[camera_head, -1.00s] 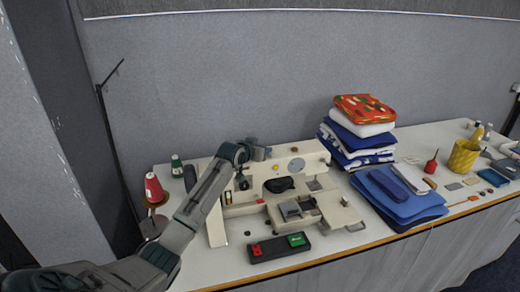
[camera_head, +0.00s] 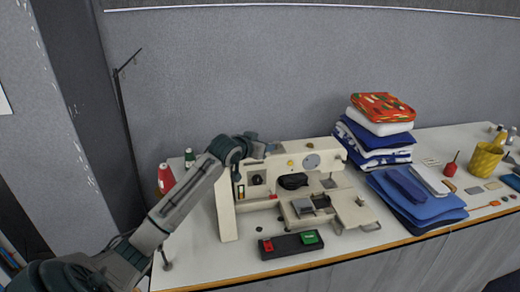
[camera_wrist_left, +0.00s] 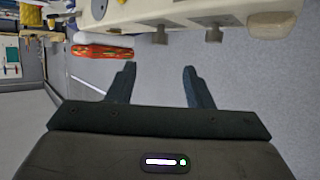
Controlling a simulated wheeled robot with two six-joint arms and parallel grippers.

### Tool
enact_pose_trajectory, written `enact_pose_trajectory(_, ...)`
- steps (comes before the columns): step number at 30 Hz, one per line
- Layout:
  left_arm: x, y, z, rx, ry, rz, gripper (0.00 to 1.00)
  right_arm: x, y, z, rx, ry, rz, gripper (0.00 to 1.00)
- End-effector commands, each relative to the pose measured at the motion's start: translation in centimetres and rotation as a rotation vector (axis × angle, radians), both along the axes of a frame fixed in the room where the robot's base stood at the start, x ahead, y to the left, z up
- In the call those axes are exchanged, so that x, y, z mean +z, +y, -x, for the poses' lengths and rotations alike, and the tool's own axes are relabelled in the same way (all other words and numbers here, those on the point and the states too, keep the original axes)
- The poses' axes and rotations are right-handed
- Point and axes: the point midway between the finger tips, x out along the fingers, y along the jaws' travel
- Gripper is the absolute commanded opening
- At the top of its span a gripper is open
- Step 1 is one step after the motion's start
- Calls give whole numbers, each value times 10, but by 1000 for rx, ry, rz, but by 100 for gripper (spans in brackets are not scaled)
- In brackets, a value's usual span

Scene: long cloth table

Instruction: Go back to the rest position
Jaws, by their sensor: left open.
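My left arm comes in from the lower left of the head view, and its gripper (camera_head: 260,146) is beside the upper left part of a cream sewing machine (camera_head: 228,208), partly hidden by the wrist. In the left wrist view the two dark fingers (camera_wrist_left: 159,72) stand wide apart with nothing between them. The sewing machine's cream body (camera_wrist_left: 130,22) shows along the top of that view, beyond the fingertips. My right gripper is in neither view.
A black pedal box (camera_head: 290,245) with red and green buttons lies by the table's front edge. Red (camera_head: 166,179) and green (camera_head: 189,157) thread spools stand left. Folded cloths (camera_head: 382,107) are stacked right, near blue cloths (camera_head: 415,205) and a yellow cup (camera_head: 486,159).

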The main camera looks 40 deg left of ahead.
Motion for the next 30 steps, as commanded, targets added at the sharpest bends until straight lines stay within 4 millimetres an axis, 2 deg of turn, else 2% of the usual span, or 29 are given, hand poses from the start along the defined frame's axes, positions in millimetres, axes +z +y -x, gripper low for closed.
enact_pose_trajectory(6,3,-1,9,0,2,-1,47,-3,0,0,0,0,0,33)
enact_pose_trajectory(22,1,-3,10,-1,5,0,47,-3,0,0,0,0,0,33)
enact_pose_trajectory(26,-27,-20,23,-18,53,-10,47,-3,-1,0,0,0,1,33)
enact_pose_trajectory(29,-72,-50,50,-45,137,-27,47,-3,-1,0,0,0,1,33)
enact_pose_trajectory(30,-92,-64,65,-57,178,-36,47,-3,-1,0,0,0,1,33)
